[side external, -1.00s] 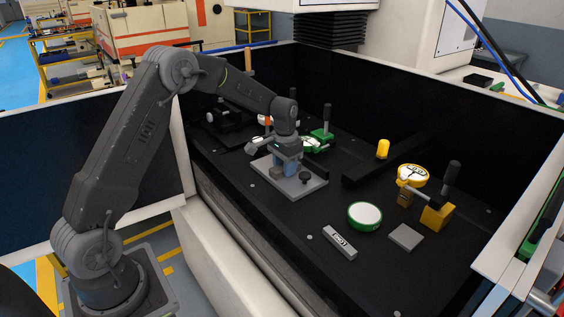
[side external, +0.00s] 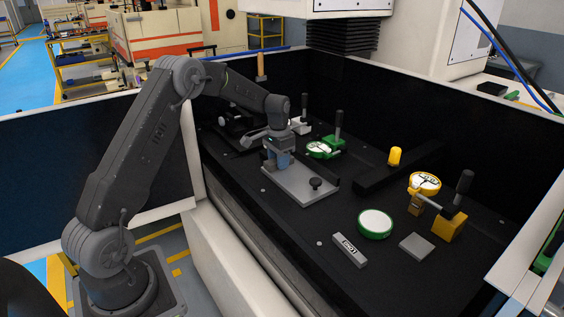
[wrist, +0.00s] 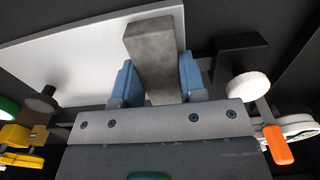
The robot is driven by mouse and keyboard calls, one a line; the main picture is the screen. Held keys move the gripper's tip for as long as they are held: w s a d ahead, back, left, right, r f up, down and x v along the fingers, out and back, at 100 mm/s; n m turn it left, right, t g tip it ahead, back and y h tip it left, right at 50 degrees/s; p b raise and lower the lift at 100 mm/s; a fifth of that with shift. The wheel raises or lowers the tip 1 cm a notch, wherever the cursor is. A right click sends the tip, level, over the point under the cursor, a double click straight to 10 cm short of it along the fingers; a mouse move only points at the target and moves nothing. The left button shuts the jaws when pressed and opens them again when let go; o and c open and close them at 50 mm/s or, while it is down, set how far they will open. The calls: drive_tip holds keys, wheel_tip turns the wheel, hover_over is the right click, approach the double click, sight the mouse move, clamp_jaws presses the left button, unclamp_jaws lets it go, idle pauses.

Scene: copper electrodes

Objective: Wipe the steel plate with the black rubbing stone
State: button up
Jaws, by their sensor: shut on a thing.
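In the wrist view the plate (wrist: 75,55) fills the upper left as a pale surface. My gripper (side external: 279,164) is over the plate's left end, pointing down. In the wrist view its blue fingers (wrist: 157,82) are shut on the rubbing stone (wrist: 151,55), a dark grey-brown block that sticks out past them. The stone's lower end is at or just above the plate; I cannot tell whether they touch.
A green-based dial gauge (side external: 320,149) stands just behind the plate. A black bar (side external: 362,183), a yellow gauge stand (side external: 448,224), a green-rimmed disc (side external: 375,223), a labelled grey block (side external: 349,251) and a small grey square (side external: 416,246) lie to the right. Dark walls enclose the bed.

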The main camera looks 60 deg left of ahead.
sight(295, 179)
drive_tip(key=d, duration=0.8)
drive_tip(key=shift+d, duration=0.1)
wheel_tip(295, 179, up, 8)
idle(0.6)
drive_tip(key=shift+r, duration=0.1)
